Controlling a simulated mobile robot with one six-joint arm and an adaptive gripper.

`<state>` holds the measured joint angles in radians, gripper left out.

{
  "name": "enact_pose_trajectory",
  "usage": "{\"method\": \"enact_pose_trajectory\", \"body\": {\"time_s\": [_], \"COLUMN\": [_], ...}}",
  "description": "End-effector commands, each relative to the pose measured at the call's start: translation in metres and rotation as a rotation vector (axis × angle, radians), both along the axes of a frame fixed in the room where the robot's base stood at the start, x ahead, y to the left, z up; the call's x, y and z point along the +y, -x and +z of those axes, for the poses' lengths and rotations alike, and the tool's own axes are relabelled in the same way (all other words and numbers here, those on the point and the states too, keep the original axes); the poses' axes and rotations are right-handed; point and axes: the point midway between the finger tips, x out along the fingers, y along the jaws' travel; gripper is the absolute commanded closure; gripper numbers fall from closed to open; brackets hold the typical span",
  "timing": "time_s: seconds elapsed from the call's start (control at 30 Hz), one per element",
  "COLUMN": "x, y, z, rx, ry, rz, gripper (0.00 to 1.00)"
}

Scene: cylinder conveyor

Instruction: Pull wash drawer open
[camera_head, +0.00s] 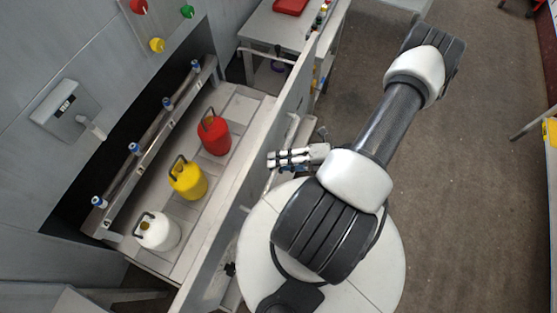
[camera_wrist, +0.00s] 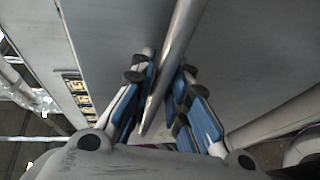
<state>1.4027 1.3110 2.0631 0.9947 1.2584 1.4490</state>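The wash drawer shows in the head view as a long grey front panel (camera_head: 228,220) running diagonally, with a pale tray floor (camera_head: 215,182) behind it. Its handle, a metal bar (camera_wrist: 180,40), runs lengthwise between my fingers in the wrist view. My gripper (camera_head: 275,160) is on the outer side of the panel. In the wrist view its blue-padded fingers (camera_wrist: 167,88) are close together on both sides of the bar and look shut on it. The exact contact of the right finger is hard to see.
A red canister (camera_head: 214,136), a yellow canister (camera_head: 188,182) and a white canister (camera_head: 158,232) stand behind the panel. A rail with blue-tipped nozzles (camera_head: 135,149) runs behind them. A table with a red item (camera_head: 290,6) is at the top. Open floor (camera_head: 460,180) lies to the right.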

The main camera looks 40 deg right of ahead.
Motion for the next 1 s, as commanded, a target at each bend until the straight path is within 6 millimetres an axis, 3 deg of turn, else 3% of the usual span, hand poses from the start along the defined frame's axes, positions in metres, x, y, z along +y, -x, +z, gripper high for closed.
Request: {"method": "enact_pose_trajectory", "body": {"time_s": [0.2,0.57,0.73,1.0], "x": [0.000,-0.002,-0.019,-0.060], "y": [0.000,0.002,0.017,0.057], "z": [0.000,0.000,0.004,0.014], "rx": [0.001,0.000,-0.001,0.000], "ry": [0.001,0.002,0.005,0.005], "rz": [0.000,-0.002,-0.006,-0.004], "gripper": [0.68,0.68,0.68,0.68]}}
